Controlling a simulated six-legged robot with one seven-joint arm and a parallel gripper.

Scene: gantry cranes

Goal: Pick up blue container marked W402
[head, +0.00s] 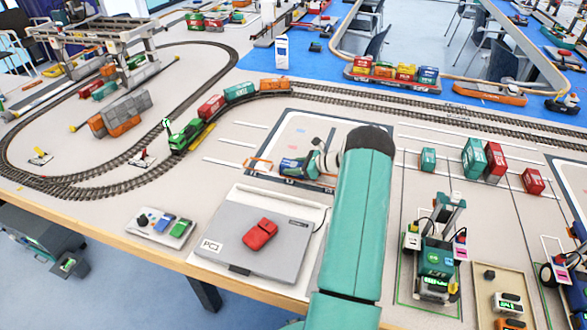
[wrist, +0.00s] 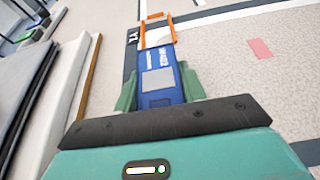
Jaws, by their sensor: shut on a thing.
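The blue container (wrist: 157,76) lies lengthwise between the two green fingers of my gripper (wrist: 158,92) in the wrist view. White lettering and a grey panel show on its upper face, but the lettering is too small to read surely. The fingers are shut on its sides. In the head view the blue container (head: 290,165) shows at the tip of my gripper (head: 306,164), low over the dark-edged pad. My arm and fingers hide part of it. I cannot tell whether it touches the surface.
An orange-edged frame (wrist: 157,30) sits just beyond the container. A grey box with a red block (head: 260,234) stands in front of my gripper. Rail track with a green locomotive (head: 186,134) and wagons curves behind. Several containers, including a teal one (head: 428,159), stand to the right.

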